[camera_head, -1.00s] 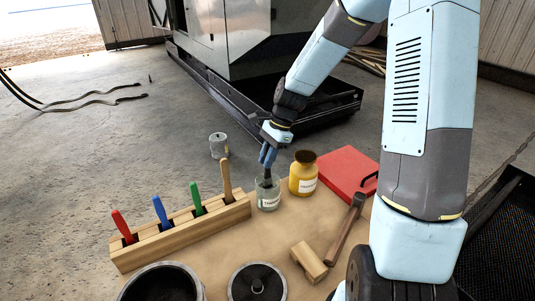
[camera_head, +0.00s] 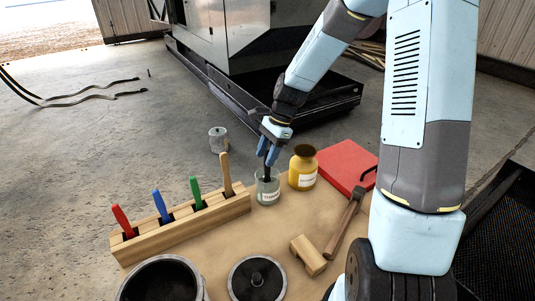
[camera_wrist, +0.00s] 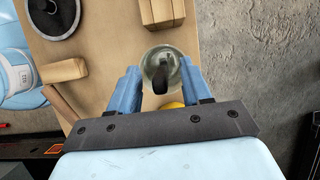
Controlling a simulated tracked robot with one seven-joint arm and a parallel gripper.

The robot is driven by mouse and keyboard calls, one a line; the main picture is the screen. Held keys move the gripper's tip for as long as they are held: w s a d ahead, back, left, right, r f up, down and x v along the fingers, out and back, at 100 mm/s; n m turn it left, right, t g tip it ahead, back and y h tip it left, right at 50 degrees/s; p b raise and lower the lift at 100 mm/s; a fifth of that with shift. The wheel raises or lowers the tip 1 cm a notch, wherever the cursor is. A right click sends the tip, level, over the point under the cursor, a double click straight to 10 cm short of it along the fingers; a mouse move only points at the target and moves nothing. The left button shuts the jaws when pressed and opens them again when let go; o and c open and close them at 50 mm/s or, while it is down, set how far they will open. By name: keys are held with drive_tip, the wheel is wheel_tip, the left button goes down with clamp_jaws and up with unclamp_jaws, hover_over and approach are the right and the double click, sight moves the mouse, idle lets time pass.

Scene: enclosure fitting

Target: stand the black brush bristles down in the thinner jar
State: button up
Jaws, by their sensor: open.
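The thinner jar (camera_head: 267,190) is clear glass with a white label, standing on the board; it also shows in the wrist view (camera_wrist: 153,57). The black brush (camera_head: 266,172) stands in the jar with its handle end up; in the wrist view its dark handle (camera_wrist: 161,77) leans a little toward me. Its bristles are hard to make out inside the jar. My gripper (camera_head: 268,158) is just above the jar. In the wrist view my gripper (camera_wrist: 159,78) is open, with one blue finger on each side of the handle and gaps between.
A wooden rack (camera_head: 185,230) with red, blue, green and plain wooden handles stands left of the jar. A yellow labelled jar (camera_head: 303,172) is close on the right, with a red case (camera_head: 347,165) beyond.

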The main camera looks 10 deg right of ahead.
drive_tip(key=v, duration=1.3)
drive_tip(key=shift+r, duration=0.35)
drive_tip(key=shift+d, duration=0.15)
drive_tip(key=s+d+r+n+t+h, duration=0.1)
drive_tip(key=s+r+n, duration=0.3)
drive_tip(key=s, duration=0.4)
drive_tip(key=s+d+r+n+t+h, duration=0.1)
drive_tip(key=s+d+r+n+t, duration=0.3)
drive_tip(key=s, duration=0.5)
drive_tip(key=s+d+r+n+t+h, duration=0.2)
drive_tip(key=s+d+r+n, duration=0.1)
drive_tip(key=s, duration=0.5)
drive_tip(key=shift+s+r+n, duration=0.3)
drive_tip(key=shift+r+n, duration=0.5)
drive_tip(key=shift+n, duration=0.4)
drive_tip(key=shift+d, duration=0.1)
drive_tip(key=shift+c, duration=0.5)
